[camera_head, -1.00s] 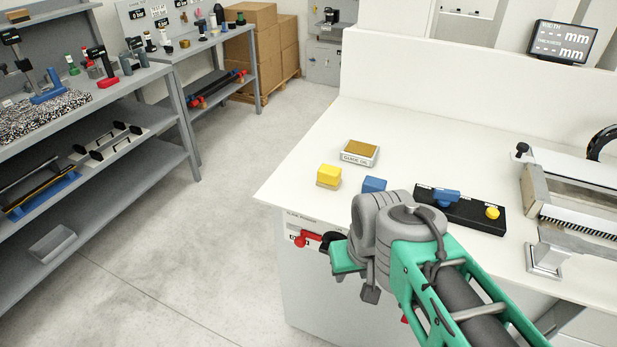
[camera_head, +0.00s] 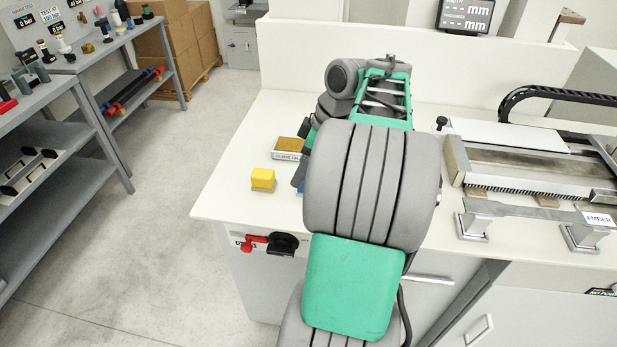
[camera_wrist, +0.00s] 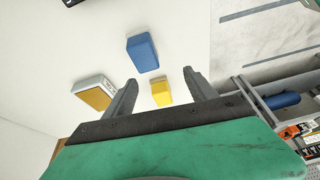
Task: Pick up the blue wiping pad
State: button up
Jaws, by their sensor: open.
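The blue wiping pad (camera_wrist: 142,53) lies on the white worktop in the wrist view, beyond my fingertips and a little left of the middle of the gap. In the head view only a sliver of blue (camera_head: 299,176) shows beside my arm, which hides the rest. My gripper (camera_wrist: 160,82) is open and empty above the worktop, its two dark fingers spread wide. A yellow pad (camera_wrist: 161,92) lies between the fingers in the picture, below them; it also shows in the head view (camera_head: 262,178).
A white box with a brown top (camera_wrist: 95,93) lies left of the left finger. It is behind the yellow pad in the head view (camera_head: 287,155). The worktop's edge (camera_wrist: 211,40) is close on the right. A clamp-like fixture (camera_head: 530,165) stands at the right of the worktop.

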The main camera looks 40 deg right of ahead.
jog(key=shift+n, duration=0.4)
jog(key=s+d, duration=0.2)
jog(key=d, duration=0.1)
jog(key=shift+s+d+f, duration=0.1)
jog(key=shift+d, duration=0.2)
jog(key=b+x, duration=0.1)
jog(key=x, duration=0.6)
jog(key=shift+w, duration=0.25)
jog(key=shift+c, duration=0.4)
grip_shut()
